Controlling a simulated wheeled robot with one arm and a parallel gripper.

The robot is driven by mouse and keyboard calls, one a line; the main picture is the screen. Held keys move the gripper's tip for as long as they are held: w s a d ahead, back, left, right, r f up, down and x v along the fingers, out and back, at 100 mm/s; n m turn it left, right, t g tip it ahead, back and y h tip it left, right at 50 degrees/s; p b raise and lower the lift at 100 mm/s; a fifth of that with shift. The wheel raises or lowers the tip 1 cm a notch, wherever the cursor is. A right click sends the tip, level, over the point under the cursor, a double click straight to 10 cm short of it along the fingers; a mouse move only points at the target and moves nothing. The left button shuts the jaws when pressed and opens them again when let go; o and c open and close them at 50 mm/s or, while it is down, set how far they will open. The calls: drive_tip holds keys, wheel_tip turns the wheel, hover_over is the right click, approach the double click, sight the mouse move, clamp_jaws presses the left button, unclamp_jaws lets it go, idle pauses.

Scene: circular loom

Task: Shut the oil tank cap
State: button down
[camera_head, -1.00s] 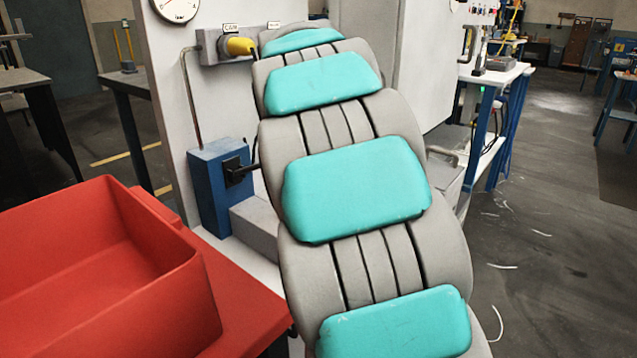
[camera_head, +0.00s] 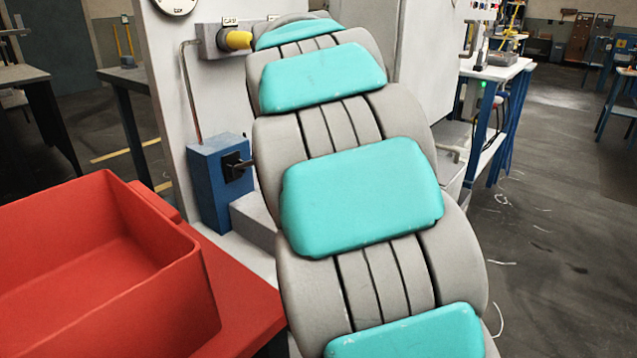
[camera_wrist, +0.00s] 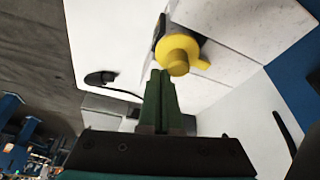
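In the wrist view a yellow round cap with a side tab (camera_wrist: 178,54) sits on a dark body beside a white block. I cannot tell whether this is the oil tank cap, or whether it is open. My gripper (camera_wrist: 161,75) shows as two green fingers close together with nothing visible between them. Their tips are just below the yellow cap; contact cannot be told. In the head view a blue box (camera_head: 209,188) with a black fitting (camera_head: 235,167) stands left of my arm. A yellow knob (camera_head: 237,40) is above it. My gripper is hidden there.
A red open bin (camera_head: 160,310) on a red surface fills the lower left. A white machine panel (camera_head: 170,75) with a dial stands behind. A dark table (camera_head: 25,75) is at left, a blue-legged bench (camera_head: 490,75) at right.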

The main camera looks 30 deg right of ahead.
drive_tip(key=shift+a+f, duration=0.2)
drive_tip(key=shift+a, duration=0.3)
drive_tip(key=shift+w+a, duration=0.25)
drive_tip(key=shift+r, duration=0.1)
drive_tip(key=shift+d, duration=0.1)
drive_tip(key=s+d, duration=0.2)
drive_tip(key=d, duration=0.2)
wheel_tip(320, 180, up, 10)
drive_tip(key=w+a, duration=0.1)
drive_tip(key=a, duration=0.1)
drive_tip(key=shift+a, duration=0.15)
drive_tip(key=shift+f, duration=0.2)
